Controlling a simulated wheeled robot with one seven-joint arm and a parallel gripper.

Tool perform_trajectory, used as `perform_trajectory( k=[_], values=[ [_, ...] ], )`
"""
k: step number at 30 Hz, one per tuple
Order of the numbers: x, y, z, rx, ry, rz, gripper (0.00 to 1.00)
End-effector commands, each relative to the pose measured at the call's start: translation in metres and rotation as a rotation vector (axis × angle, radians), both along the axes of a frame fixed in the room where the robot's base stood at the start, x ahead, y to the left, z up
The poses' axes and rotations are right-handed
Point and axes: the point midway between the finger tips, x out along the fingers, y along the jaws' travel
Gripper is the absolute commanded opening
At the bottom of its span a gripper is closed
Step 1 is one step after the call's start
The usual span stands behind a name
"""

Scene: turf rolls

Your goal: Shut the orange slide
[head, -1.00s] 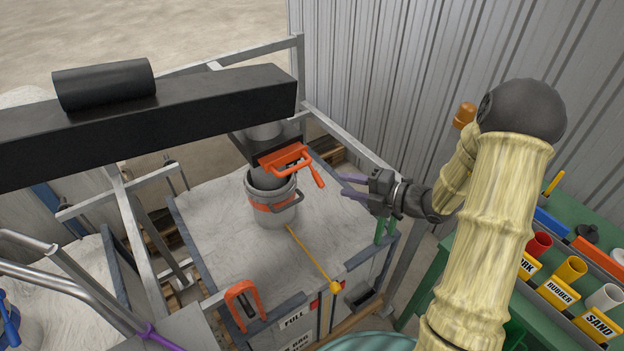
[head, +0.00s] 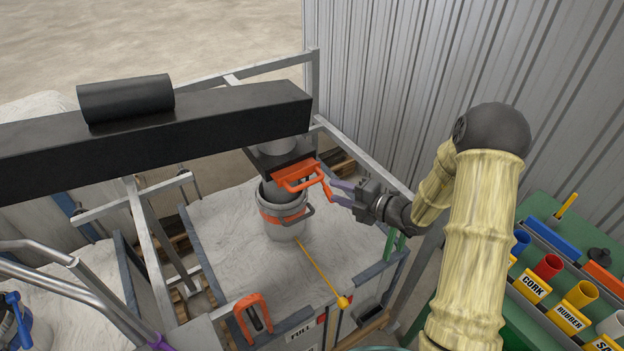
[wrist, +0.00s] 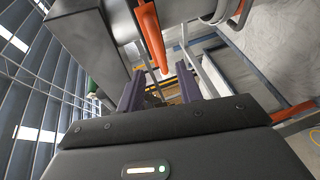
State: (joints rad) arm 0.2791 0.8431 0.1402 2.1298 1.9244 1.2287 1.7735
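The orange slide (head: 296,177) sticks out of the dark housing under the black conveyor beam, above a bucket. It has a bent orange handle whose free end (head: 327,189) hangs down at the right. My gripper (head: 338,194) is at that end, reaching in from the right, with its two purple fingers apart. In the wrist view, the orange handle (wrist: 150,35) comes down between the open fingers (wrist: 160,82), its tip level with the fingertips. Whether the fingers touch it I cannot tell.
The grey bucket (head: 285,228) with an orange band stands on a filled white bag (head: 230,222) below the slide. A metal frame rail (head: 362,155) runs behind my gripper. A green bench (head: 563,212) with labelled cups is at the right, by a corrugated wall (head: 400,80).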

Motion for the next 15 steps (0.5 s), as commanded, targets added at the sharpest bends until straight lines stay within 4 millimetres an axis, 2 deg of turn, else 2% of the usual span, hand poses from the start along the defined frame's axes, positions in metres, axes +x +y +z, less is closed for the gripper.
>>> perform_trajectory(
  k=[1, 6, 15],
  values=[
    [0.004, 0.012, 0.0, 0.001, 0.002, 0.009, 0.36],
    [0.018, 0.043, -0.005, 0.001, 0.002, 0.019, 0.36],
    [0.046, 0.075, -0.014, 0.001, 0.0, 0.007, 0.36]
  ],
)
